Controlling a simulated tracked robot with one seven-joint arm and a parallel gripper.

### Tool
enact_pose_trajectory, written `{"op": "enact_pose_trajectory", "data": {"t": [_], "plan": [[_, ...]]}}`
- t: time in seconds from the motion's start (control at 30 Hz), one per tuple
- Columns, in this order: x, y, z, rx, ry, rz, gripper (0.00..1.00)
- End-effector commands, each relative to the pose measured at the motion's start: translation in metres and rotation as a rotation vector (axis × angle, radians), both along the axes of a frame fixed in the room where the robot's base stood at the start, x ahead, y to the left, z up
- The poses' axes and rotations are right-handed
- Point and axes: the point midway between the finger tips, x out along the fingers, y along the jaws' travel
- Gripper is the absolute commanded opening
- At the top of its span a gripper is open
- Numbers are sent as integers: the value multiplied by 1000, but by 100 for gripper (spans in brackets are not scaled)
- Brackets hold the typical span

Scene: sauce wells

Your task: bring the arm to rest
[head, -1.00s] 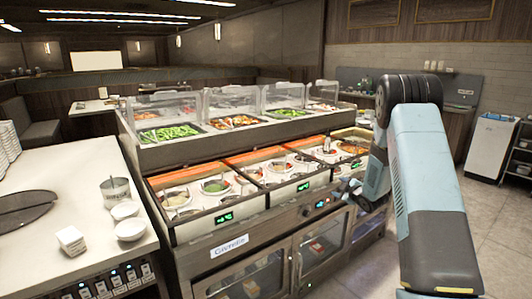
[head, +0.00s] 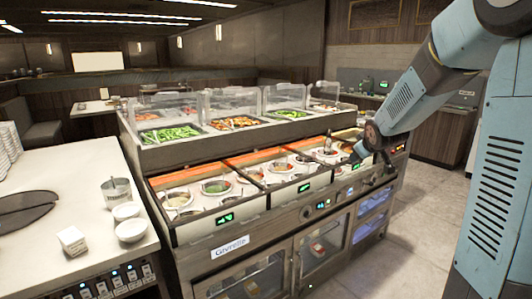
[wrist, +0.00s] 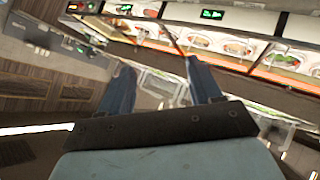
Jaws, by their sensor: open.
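My arm comes in from the right in the head view and bends down toward the right end of the buffet counter. My gripper (wrist: 162,90) shows in the wrist view as two blue-grey fingers held apart, with nothing between them. In the head view the fingers are small and partly hidden behind the wrist, near the counter's right-hand wells. I cannot tell from the head view how far they are from the counter front.
The buffet counter (head: 232,244) holds several sauce wells (head: 215,187) and, above them, food trays behind clear guards (head: 235,101). A white side counter (head: 90,180) at left carries bowls (head: 130,230), a metal pot (head: 116,190) and stacked plates. Floor at right is open.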

Motion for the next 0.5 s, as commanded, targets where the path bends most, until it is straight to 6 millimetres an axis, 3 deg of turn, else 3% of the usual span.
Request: {"op": "enact_pose_trajectory", "data": {"t": [0.2, 0.5], "plan": [[-68, 11, 29, 86, 67, -95, 64], [-166, 31, 49, 214, 175, -211, 64]]}}
